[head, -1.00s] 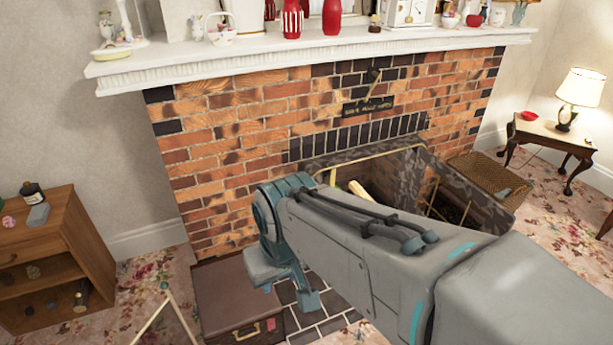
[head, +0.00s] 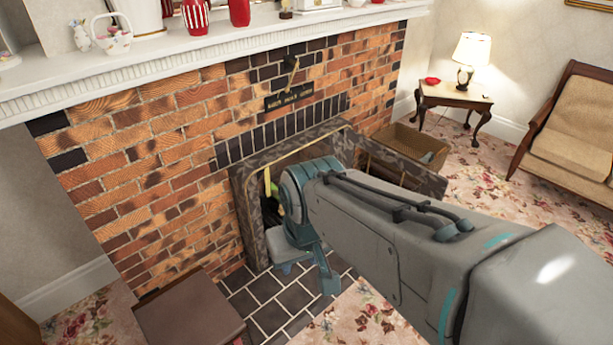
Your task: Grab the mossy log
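No mossy log can be made out for certain. A small greenish shape (head: 277,188) shows inside the fireplace opening, just left of my arm's wrist; it is partly hidden, and I cannot tell if it is the log. My gripper (head: 308,276) hangs down in front of the fireplace opening, above the dark tiled hearth. Its fingers are seen from behind and above, and their gap is not clear. I see nothing held in it. My arm covers much of the fireplace opening.
The fireplace's dark surround (head: 246,212) stands close behind my gripper. A brown case (head: 188,305) lies at lower left. Floral carpet (head: 476,128) lies between.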

